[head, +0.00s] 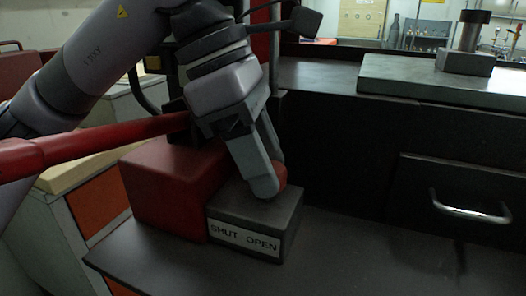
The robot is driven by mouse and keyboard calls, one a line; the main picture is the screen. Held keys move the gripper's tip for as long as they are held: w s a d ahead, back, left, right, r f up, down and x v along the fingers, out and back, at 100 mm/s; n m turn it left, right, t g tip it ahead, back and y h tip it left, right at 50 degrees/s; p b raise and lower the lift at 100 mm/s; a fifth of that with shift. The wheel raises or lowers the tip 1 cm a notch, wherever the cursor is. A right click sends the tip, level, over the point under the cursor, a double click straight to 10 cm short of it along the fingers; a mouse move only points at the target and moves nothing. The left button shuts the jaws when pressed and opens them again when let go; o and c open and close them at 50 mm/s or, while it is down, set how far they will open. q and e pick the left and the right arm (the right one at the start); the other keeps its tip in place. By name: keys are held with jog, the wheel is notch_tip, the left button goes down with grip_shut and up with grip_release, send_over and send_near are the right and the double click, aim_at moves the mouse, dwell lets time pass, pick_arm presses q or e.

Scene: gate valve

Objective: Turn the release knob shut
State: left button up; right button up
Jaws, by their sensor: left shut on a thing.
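A dark grey box (232,208) with a white label (244,241) reading "SHUT OPEN" sits on the dark bench. The release knob (282,179), orange-red, shows at the top of this box, mostly hidden behind the gripper's fingers. My left gripper (268,188) comes down from above and is shut on the knob. The knob's pointer or turned position cannot be made out. My right gripper is not in view.
A red block (170,188) stands against the grey box's left side. A long red bar (90,146) crosses at left, near my wrist. A drawer with a metal handle (468,212) is at right. The bench front (350,258) is clear.

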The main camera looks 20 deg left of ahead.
pick_arm(q)
jog(key=shift+m, duration=0.4)
jog(key=o, duration=1.1)
jog(key=shift+c, duration=0.2)
jog(key=shift+r, duration=0.1)
jog(key=p+v, duration=0.1)
jog(key=v, duration=0.6)
